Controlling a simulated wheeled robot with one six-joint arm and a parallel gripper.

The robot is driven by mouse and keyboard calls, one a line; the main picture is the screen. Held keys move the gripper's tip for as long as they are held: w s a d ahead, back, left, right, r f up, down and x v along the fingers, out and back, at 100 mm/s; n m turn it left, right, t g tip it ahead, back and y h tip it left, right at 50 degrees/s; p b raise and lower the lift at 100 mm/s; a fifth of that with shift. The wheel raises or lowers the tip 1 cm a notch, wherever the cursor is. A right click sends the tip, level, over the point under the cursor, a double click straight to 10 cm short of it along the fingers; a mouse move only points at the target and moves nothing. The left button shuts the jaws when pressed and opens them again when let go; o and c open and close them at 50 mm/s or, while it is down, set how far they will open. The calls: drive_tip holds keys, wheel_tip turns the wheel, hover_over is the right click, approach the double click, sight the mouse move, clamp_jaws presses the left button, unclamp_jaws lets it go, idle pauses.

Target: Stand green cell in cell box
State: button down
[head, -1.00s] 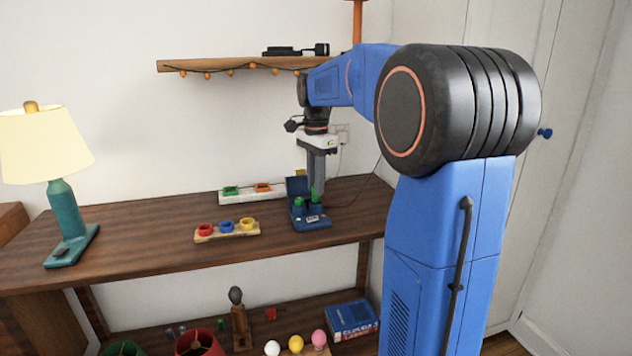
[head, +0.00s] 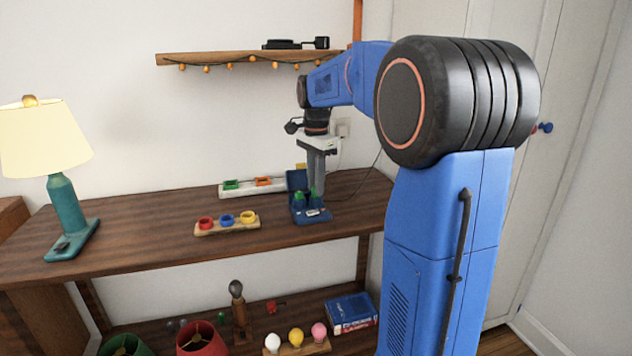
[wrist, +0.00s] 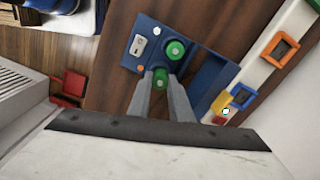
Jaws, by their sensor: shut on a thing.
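The blue cell box (head: 312,216) stands on the wooden desk; it also shows in the wrist view (wrist: 205,60). One green cell (wrist: 176,49) stands upright in it, showing in the head view at the box's left side (head: 298,196). My gripper (head: 316,188) is over the box, pointing down, its fingers shut on a second green cell (wrist: 160,79). In the head view this held cell (head: 312,193) is upright beside the first one. Its lower end is hidden, so I cannot tell whether it is seated in the box.
A white strip with green and orange square frames (head: 245,188) lies behind the box. A wooden holder with red, blue and yellow rings (head: 227,224) lies to the left. A teal lamp (head: 66,215) stands at the desk's left. A shelf (head: 235,58) hangs above. Desk between lamp and holder is clear.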

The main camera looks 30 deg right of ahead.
drive_tip(key=shift+f, duration=0.45)
drive_tip(key=c, duration=1.5)
unclamp_jaws()
wheel_tip(320, 180, up, 17)
drive_tip(key=shift+r, duration=0.2)
